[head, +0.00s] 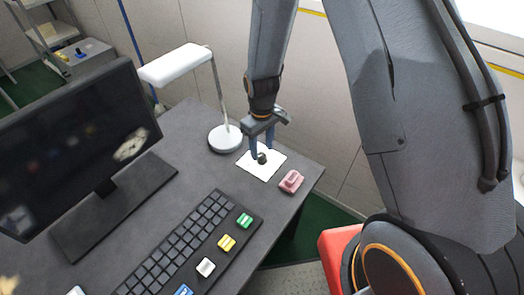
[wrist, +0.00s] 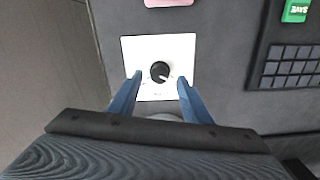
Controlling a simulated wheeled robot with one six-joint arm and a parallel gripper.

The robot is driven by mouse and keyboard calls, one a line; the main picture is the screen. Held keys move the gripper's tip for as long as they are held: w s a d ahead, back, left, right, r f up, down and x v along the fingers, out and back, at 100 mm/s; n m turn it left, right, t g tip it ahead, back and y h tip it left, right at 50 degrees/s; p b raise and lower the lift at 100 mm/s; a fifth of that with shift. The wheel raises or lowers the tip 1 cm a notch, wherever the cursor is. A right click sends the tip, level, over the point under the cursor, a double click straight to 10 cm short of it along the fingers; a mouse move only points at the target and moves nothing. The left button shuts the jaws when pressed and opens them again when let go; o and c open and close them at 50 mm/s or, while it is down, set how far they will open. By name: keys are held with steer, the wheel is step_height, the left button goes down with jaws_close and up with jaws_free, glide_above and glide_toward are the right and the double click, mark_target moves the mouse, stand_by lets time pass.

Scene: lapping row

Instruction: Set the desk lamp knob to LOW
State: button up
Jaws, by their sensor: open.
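The desk lamp (head: 175,64) has a white head, a thin stem and a round white base at the back of the desk. Its black knob (head: 262,158) sits on a white plate (head: 257,172) on the desk, in front of the lamp base. In the wrist view the round knob (wrist: 160,72) shows a light pointer mark toward its lower right; the plate's lettering is too small to read. My gripper (head: 262,150) is open above the plate, pointing down. In the wrist view its two blue fingers (wrist: 160,82) are apart, one to each side of the knob, holding nothing.
A pink block (head: 291,181) lies right of the plate, near the desk's edge. A black keyboard (head: 180,250) with green, yellow and white keys lies in front. A dark monitor (head: 75,140) stands at left. A wall runs behind the desk.

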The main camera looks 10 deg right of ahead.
mark_target(262, 158)
steer(key=shift+f+p, duration=0.3)
steer(key=shift+f, duration=1.1)
steer(key=shift+c, duration=0.4)
steer(key=c, duration=1)
